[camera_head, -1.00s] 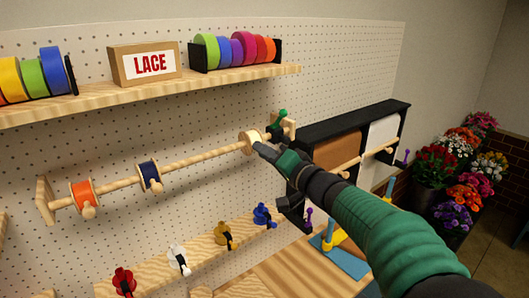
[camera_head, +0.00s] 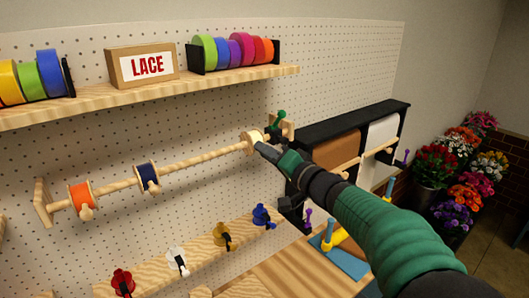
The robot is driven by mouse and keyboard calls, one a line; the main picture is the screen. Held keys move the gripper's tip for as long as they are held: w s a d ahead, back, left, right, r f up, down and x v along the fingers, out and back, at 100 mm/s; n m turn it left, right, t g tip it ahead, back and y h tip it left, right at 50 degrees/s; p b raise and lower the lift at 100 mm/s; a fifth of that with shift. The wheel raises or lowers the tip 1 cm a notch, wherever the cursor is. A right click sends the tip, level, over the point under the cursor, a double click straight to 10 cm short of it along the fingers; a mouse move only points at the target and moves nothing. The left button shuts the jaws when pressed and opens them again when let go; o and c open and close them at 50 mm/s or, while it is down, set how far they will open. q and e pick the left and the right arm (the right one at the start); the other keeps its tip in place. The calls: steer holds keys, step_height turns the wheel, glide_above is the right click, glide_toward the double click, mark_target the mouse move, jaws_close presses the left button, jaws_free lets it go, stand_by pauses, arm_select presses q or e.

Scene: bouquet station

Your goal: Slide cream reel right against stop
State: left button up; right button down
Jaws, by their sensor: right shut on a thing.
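The cream reel (camera_head: 250,143) sits on the wooden rod (camera_head: 190,165) near its right end. My right gripper (camera_head: 262,148) is at the reel's right side and shut on it; the fingertips are small and partly hidden. The rod's right end bracket (camera_head: 288,130) and a green-knobbed piece (camera_head: 278,119) stand just right of the reel. I cannot tell whether the reel touches the stop there. My left gripper is not in view.
An orange reel (camera_head: 80,196) and a navy reel (camera_head: 147,175) are on the rod further left. The LACE shelf (camera_head: 150,90) runs above. Below are several colored clips on a ledge (camera_head: 205,259). A black paper-roll rack (camera_head: 350,120) stands to the right, behind my arm.

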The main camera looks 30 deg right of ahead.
steer(key=d+p, duration=0.1)
steer(key=d, duration=0.2)
steer(key=shift+w+d+f+p, duration=0.1)
steer(key=shift+d+p, duration=0.2)
steer(key=shift+p, duration=0.05)
steer(key=c, duration=1.5)
jaws_free()
steer(key=shift+c, duration=0.2)
steer(key=shift+o, duration=1.2)
steer(key=shift+d, duration=0.1)
